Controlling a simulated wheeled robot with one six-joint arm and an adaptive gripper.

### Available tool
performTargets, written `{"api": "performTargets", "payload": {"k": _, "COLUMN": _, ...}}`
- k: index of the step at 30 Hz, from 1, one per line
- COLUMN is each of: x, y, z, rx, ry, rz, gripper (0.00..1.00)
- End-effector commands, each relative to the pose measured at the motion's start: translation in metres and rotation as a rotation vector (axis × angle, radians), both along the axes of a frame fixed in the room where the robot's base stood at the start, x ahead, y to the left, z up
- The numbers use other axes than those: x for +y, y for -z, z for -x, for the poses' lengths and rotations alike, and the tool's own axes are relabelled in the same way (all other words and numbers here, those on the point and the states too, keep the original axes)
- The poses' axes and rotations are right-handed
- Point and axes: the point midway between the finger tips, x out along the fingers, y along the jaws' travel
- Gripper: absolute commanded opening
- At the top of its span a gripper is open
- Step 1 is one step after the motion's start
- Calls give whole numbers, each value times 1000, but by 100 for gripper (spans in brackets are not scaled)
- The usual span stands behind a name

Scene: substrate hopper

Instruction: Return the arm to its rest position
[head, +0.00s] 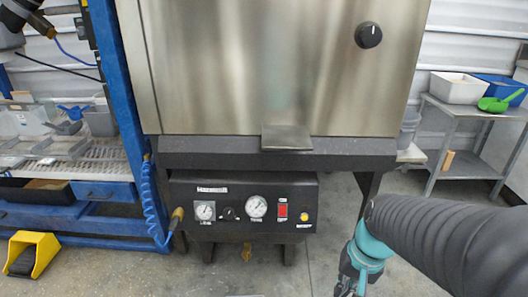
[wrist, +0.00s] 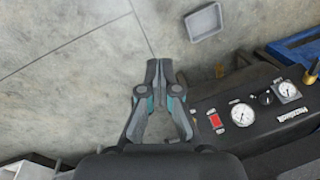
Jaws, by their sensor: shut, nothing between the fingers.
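My gripper (wrist: 157,66) shows in the wrist view with its two fingertips together and nothing between them. It hangs over bare concrete floor, beside the dark control panel (wrist: 245,110). In the head view my arm comes in from the right, and the gripper (head: 350,290) is partly cut off at the bottom edge. The steel hopper (head: 250,70) stands behind it with a black knob (head: 368,35) at its upper right. The panel under the hopper (head: 245,204) carries two gauges, a red switch and a yellow light.
A blue rack (head: 119,80) with trays stands at left, a yellow pedal (head: 32,255) on the floor before it. A steel table (head: 470,112) at right bears bins and a green scoop (head: 500,101). A grey tray (wrist: 204,22) lies on the floor.

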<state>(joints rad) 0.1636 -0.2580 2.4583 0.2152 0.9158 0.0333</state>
Motion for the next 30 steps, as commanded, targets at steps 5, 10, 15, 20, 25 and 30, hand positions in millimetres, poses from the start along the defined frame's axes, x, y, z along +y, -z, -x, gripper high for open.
{"api": "performTargets", "payload": {"k": 5, "x": -10, "y": -45, "z": 13, "rx": -154, "ry": -158, "rz": 149, "gripper": 0}}
{"api": "performTargets", "payload": {"k": 10, "x": -10, "y": -84, "z": 27, "rx": -288, "ry": -228, "rz": 235, "gripper": 0}}
{"api": "performTargets", "payload": {"k": 15, "x": 0, "y": -113, "z": 37, "rx": -398, "ry": -254, "rz": 249, "gripper": 0}}
{"api": "performTargets", "payload": {"k": 20, "x": 6, "y": -127, "z": 42, "rx": -449, "ry": -270, "rz": 251, "gripper": 0}}
{"api": "performTargets", "payload": {"k": 25, "x": 8, "y": -128, "z": 42, "rx": -450, "ry": -278, "rz": 248, "gripper": 0}}
{"api": "performTargets", "payload": {"k": 30, "x": 8, "y": -128, "z": 42, "rx": -450, "ry": -277, "rz": 248, "gripper": 0}}
